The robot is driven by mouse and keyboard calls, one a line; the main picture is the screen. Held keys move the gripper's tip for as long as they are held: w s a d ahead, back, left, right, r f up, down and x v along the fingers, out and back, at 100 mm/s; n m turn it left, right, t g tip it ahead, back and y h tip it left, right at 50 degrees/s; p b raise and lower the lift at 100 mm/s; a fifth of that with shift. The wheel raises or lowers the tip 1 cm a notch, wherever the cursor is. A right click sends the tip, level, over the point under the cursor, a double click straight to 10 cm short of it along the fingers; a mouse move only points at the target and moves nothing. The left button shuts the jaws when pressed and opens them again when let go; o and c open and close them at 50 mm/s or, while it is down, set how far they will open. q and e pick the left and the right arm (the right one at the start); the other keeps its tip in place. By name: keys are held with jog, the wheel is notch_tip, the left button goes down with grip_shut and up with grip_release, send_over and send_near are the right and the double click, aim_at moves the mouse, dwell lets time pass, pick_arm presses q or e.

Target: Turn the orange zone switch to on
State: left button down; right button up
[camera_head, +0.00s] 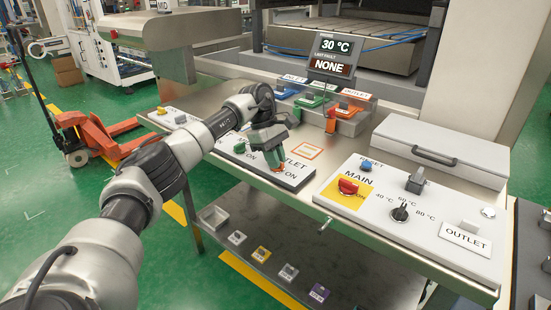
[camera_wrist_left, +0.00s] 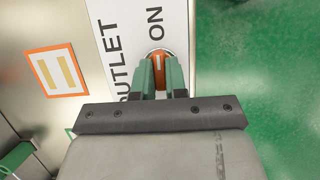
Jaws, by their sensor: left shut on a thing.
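In the head view my left gripper (camera_head: 277,160) points down onto the right end of the panel (camera_head: 240,163), covering most of the switch. My right gripper is not in view.
A control box (camera_head: 405,235) with a red MAIN knob (camera_head: 348,186) and a black temperature dial (camera_head: 400,212) stands to the right. Behind are blue, green and orange units under a display (camera_head: 332,55) reading 30 °C and NONE. A shelf (camera_head: 330,270) with small parts lies below.

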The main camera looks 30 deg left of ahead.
pick_arm(q)
jog(key=c, duration=1.2)
grip_release()
jog(key=shift+o, duration=0.2)
jog(key=v, duration=1.1)
jog(key=shift+d+f, duration=0.1)
